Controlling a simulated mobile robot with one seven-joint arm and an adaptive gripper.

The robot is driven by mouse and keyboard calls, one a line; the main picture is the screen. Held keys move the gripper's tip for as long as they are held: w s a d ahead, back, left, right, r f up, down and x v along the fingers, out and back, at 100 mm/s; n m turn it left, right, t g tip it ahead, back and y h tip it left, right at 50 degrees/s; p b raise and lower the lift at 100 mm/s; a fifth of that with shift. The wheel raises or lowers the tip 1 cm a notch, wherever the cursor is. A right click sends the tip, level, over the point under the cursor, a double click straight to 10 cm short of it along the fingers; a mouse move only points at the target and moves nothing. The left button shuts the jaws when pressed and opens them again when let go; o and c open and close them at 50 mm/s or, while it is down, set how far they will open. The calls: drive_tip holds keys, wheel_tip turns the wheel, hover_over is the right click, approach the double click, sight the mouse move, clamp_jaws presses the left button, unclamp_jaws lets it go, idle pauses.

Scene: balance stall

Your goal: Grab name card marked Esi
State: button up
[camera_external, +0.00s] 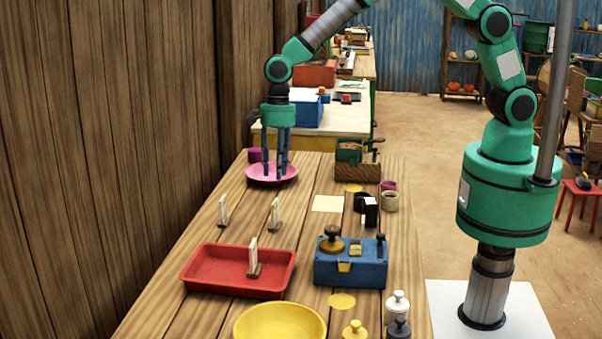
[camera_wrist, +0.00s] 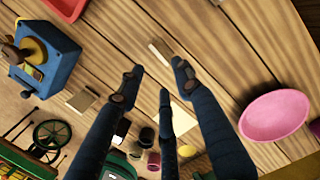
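Three small white name cards on brown stands show in the external view. One card (camera_external: 223,211) stands at the left, one (camera_external: 275,213) stands to its right, and one (camera_external: 253,257) stands in the red tray (camera_external: 190,275). Their writing is too small to read, so I cannot tell which is Esi. My gripper (camera_external: 277,174) points down over the pink dish, with its fingers apart. It also shows in the wrist view (camera_wrist: 157,85), open and empty. A card's stand (camera_wrist: 160,50) seems to lie just beyond the fingertips there.
A pink dish (camera_external: 289,177) is under or just behind my fingers. A blue box with knobs (camera_external: 333,273) stands right of the red tray, and a yellow bowl (camera_external: 243,328) is at the front. Dark and pale cups (camera_external: 390,202) stand at right. A wooden wall borders the left.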

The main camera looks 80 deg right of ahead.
sight(276, 200)
drive_tip(key=shift+f, duration=0.1)
drive_tip(key=shift+a+f+b, duration=0.2)
drive_tip(key=shift+f, duration=1.15)
drive_tip(key=shift+a+f+b, duration=0.25)
drive_tip(key=shift+f, duration=1.15)
drive_tip(key=shift+a+f+b, duration=0.2)
drive_tip(key=shift+f, duration=1.15)
drive_tip(key=shift+f, duration=0.1)
drive_tip(key=shift+a+f+b, duration=0.2)
drive_tip(key=shift+f+b, duration=0.15)
drive_tip(key=shift+f, duration=0.9)
drive_tip(key=shift+a+f+b, duration=0.2)
drive_tip(key=shift+f+b, duration=0.15)
drive_tip(key=shift+f, duration=0.9)
clamp_jaws()
